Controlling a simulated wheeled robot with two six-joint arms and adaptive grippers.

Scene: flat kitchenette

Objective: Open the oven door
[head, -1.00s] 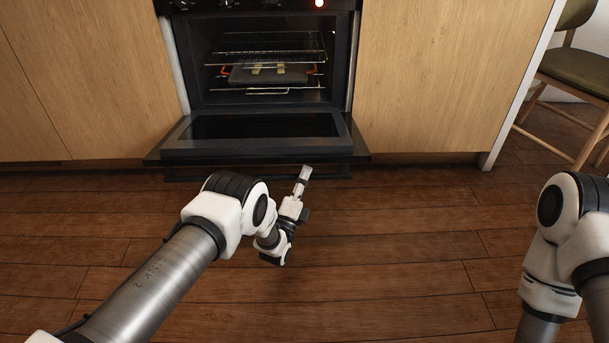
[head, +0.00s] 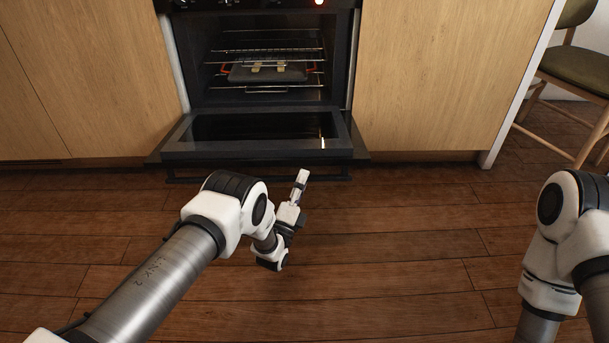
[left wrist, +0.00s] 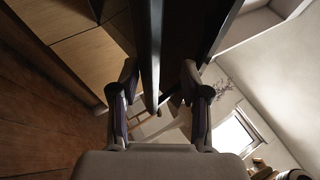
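The oven door (head: 180,145) is folded down in front of the oven (head: 344,70), close to flat, with the cavity exposed. Its dark handle bar (head: 215,179) runs along the front edge. My left gripper (head: 302,174) is just in front of the door's front edge, right of its middle. In the left wrist view, the left gripper's fingers (left wrist: 160,72) stand apart, with a long dark edge, seemingly of the door, between or beyond them. I cannot tell whether they touch it. My right arm shows at the right edge, but its gripper is out of view.
Wire racks (head: 268,50) and a dark tray (head: 266,73) with small pale pieces are inside the oven. Wooden cabinet fronts (head: 430,75) flank it. A chair (head: 575,75) stands at the far right. The wooden floor (head: 400,240) before the oven is clear.

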